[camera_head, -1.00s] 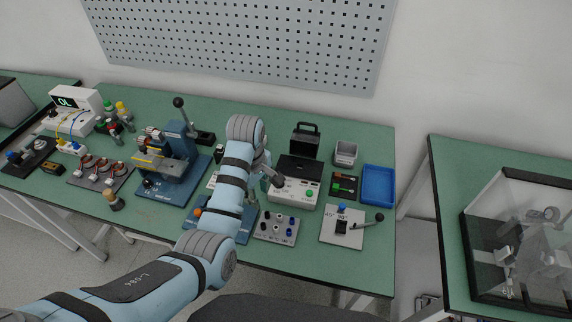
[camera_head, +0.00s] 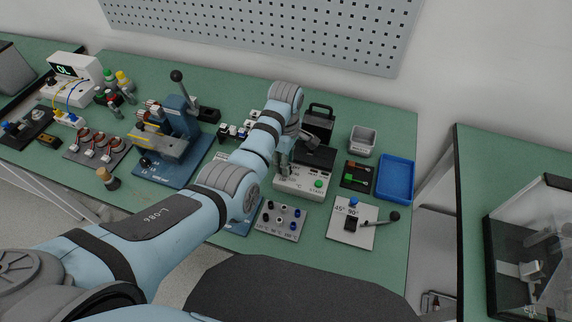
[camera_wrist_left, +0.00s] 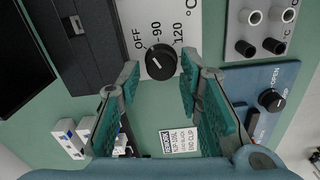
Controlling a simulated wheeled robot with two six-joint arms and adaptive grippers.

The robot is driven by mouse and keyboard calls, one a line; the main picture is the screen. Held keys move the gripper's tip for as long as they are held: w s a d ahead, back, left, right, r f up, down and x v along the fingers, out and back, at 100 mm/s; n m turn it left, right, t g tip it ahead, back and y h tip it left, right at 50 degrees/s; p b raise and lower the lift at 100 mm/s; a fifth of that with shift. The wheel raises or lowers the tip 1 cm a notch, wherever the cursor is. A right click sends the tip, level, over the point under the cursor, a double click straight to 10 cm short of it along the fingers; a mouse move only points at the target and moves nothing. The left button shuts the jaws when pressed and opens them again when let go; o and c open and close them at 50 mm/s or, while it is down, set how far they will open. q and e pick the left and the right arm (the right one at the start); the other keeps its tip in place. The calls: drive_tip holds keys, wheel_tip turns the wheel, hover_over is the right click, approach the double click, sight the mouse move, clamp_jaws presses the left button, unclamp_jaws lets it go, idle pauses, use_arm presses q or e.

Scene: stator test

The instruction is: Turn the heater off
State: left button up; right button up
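The heater (camera_head: 300,187) is a white box with a dark top, a green button and printed text on its front, near the middle of the bench. In the left wrist view its panel carries a black round knob (camera_wrist_left: 160,62) with a white mark, among the labels OFF, 90 and 120 °C. Which label the mark points at is hard to tell. My left gripper (camera_head: 284,166) is at the heater's left side. In the left wrist view its teal fingers (camera_wrist_left: 159,80) are spread, one on each side of the knob, with nothing held; contact is not clear. My right gripper is not in view.
A grey panel with several round posts (camera_head: 279,220) lies in front of the heater. Right of it are an angle plate with a lever (camera_head: 352,230), a blue tray (camera_head: 395,180) and a grey bin (camera_head: 362,141). A blue press (camera_head: 178,130) stands left.

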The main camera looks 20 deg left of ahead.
use_arm(q)
drive_tip(key=shift+d+f, duration=0.1)
drive_tip(key=shift+f, duration=0.6)
drive_tip(key=shift+s+r, duration=0.15)
drive_tip(key=shift+r, duration=0.05)
clamp_jaws()
drive_tip(key=shift+s+r+n+p, duration=0.1)
drive_tip(key=shift+r+n+p, duration=0.1)
drive_tip(key=shift+n+p, duration=0.95)
drive_tip(key=shift+f+n, duration=0.15)
drive_tip(key=shift+n, duration=0.5)
drive_tip(key=shift+f, duration=0.15)
unclamp_jaws()
